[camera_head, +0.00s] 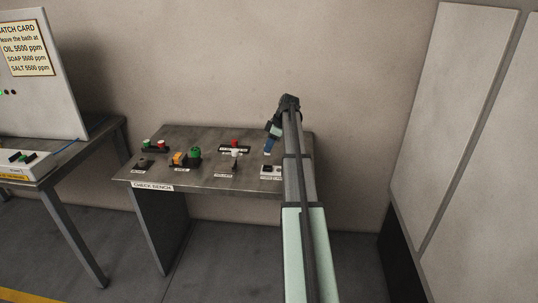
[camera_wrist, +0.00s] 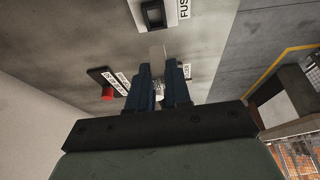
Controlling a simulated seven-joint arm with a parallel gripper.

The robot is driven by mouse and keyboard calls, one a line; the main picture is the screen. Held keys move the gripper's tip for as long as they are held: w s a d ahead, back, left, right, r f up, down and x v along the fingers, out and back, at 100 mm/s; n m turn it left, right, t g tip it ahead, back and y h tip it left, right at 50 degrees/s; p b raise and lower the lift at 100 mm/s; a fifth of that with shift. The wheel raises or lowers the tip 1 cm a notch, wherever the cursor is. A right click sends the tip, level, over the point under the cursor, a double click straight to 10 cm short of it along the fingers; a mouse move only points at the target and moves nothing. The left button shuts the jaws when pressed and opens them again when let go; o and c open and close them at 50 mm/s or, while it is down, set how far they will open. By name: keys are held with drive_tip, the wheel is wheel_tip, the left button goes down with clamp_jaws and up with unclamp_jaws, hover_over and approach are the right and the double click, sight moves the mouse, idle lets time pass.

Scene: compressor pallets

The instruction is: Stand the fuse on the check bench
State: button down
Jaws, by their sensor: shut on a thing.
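My gripper (camera_wrist: 160,70) is shut on the fuse (camera_wrist: 158,90), a small pale, shiny piece between the two blue fingers; the fingers hide part of it. In the head view my gripper (camera_head: 269,145) points down above the right part of the check bench (camera_head: 215,183), apart from its top. Below it, near the front right, is a pale plate with a black socket (camera_head: 267,168). The wrist view shows this dark socket (camera_wrist: 153,14) ahead of the fingertips, beside a label starting "FUS".
Left of the socket stand a small white-topped piece (camera_head: 234,155), green (camera_head: 195,153) and orange (camera_head: 179,158) pieces, and a dark round piece (camera_head: 143,164). Behind are red-topped pieces. A second table (camera_head: 60,168) with a batch card board stands left.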

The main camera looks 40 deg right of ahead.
drive_tip(key=shift+r, duration=0.55)
drive_tip(key=shift+s+d+r, duration=0.1)
drive_tip(key=shift+d+r, duration=0.05)
drive_tip(key=shift+d, duration=0.15)
drive_tip(key=w+d, duration=0.9)
drive_tip(key=shift+s+d+f, duration=0.1)
drive_tip(key=shift+f, duration=2.5)
drive_tip(key=shift+s+d+f, duration=0.1)
drive_tip(key=shift+f, duration=2.45)
drive_tip(key=shift+f, duration=0.1)
drive_tip(key=c, duration=1.5)
unclamp_jaws()
drive_tip(key=o, duration=0.4)
drive_tip(key=shift+o, duration=0.2)
